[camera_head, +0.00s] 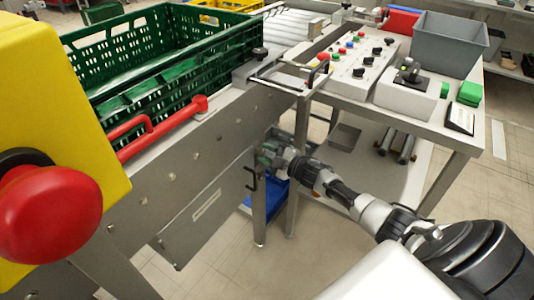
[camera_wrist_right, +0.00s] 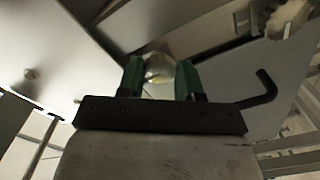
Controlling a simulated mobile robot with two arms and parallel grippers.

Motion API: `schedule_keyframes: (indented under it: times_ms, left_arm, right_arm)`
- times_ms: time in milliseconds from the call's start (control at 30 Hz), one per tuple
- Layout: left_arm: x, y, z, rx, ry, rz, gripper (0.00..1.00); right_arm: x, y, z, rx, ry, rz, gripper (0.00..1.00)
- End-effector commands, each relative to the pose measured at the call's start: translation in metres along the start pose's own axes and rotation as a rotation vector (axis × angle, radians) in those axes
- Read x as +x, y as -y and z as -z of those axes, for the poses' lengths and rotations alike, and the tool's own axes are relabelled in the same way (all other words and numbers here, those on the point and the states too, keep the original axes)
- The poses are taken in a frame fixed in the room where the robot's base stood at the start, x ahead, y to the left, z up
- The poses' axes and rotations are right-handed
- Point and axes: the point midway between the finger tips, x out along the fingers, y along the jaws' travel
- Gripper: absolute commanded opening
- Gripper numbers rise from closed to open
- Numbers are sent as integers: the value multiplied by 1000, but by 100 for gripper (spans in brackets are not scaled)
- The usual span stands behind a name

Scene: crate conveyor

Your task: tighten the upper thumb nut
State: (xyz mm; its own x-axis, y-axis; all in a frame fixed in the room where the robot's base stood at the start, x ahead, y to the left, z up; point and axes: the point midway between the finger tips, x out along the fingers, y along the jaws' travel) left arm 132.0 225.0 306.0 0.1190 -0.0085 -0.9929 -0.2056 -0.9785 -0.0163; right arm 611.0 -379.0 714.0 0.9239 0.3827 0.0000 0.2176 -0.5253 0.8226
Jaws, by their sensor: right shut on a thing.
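In the right wrist view a pale metallic rounded piece, which looks like the thumb nut (camera_wrist_right: 159,68), sits between the two green fingertips of my right gripper (camera_wrist_right: 160,80). The fingers are shut on it. In the head view my right gripper (camera_head: 268,158) is at the side of the conveyor frame (camera_head: 215,140), below the rail and close to a table leg. The nut is hidden there by the gripper. I cannot make out a second thumb nut. My left gripper is not in view.
A black bent handle (camera_head: 251,179) sticks out just beside my right gripper; it also shows in the wrist view (camera_wrist_right: 262,90). A green crate (camera_head: 160,70) stands on the conveyor. A red emergency button (camera_head: 50,213) is near left. A control panel (camera_head: 355,62) and grey bin (camera_head: 447,42) are on the right table.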

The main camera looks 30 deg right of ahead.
Motion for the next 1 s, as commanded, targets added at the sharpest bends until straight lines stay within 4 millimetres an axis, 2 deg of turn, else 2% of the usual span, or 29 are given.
schedule_keyframes:
  times_ms: [200, 233, 400, 733, 867, 1000]
  left_arm:
    - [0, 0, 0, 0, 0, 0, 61]
    - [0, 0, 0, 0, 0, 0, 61]
    - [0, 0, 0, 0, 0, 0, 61]
    - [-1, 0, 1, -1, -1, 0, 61]
    - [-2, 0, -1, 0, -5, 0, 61]
    - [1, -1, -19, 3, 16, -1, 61]
  right_arm:
    - [0, 0, -1, 2, 2, 0, 12]
    - [0, 0, -1, 2, 2, 0, 38]
    - [0, 0, 0, 1, 1, 0, 61]
    - [-5, 0, 0, 0, 1, 1, 61]
    - [-23, 1, -1, 0, 3, 3, 61]
    - [-51, 1, -1, 0, 4, 4, 61]
